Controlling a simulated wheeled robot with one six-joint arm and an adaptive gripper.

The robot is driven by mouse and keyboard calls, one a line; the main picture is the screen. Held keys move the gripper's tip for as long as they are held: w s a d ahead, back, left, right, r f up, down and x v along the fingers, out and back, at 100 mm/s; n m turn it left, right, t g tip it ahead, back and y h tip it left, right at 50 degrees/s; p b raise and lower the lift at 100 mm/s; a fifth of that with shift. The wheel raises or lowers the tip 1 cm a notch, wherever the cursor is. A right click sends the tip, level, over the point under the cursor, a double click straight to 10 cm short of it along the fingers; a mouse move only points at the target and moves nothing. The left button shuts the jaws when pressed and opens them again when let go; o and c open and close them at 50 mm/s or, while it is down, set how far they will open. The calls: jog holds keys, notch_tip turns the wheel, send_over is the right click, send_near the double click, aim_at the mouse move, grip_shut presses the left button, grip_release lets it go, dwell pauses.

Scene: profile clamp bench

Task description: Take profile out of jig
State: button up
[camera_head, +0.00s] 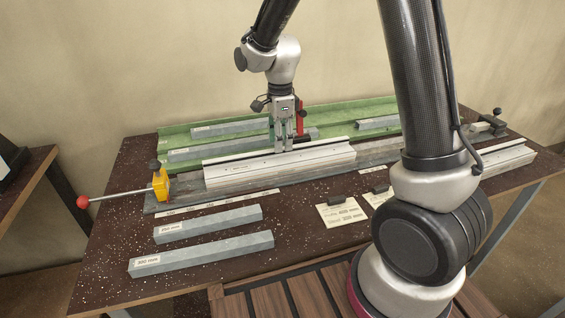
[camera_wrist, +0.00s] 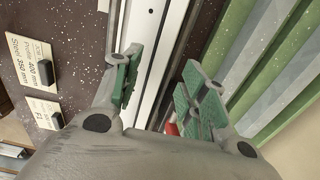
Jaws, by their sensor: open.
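A pale slotted profile (camera_head: 275,168) lies lengthwise on the long grey jig base (camera_head: 195,191) on the bench. The jig has a yellow block with a red-ball lever (camera_head: 160,184) at its left end and a dark clamp (camera_head: 490,126) near its right end. My gripper (camera_head: 284,146) points down at the rear side of the profile, near the middle of the jig. In the wrist view, my gripper's green-padded fingers (camera_wrist: 160,88) are apart, with the pale profile (camera_wrist: 156,45) running between them. Whether the fingers touch it cannot be told.
A green rack (camera_head: 350,111) with several grey bars stands behind the jig. Two labelled grey bars (camera_head: 208,224) (camera_head: 200,253) lie at the front left. Cards with black blocks (camera_head: 340,211) lie at the front middle. Another pale piece (camera_head: 507,159) lies at the right.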

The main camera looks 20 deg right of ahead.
notch_tip(320, 180, down, 2)
jog(key=shift+f, duration=0.25)
grip_shut()
jog(key=shift+r, duration=0.1)
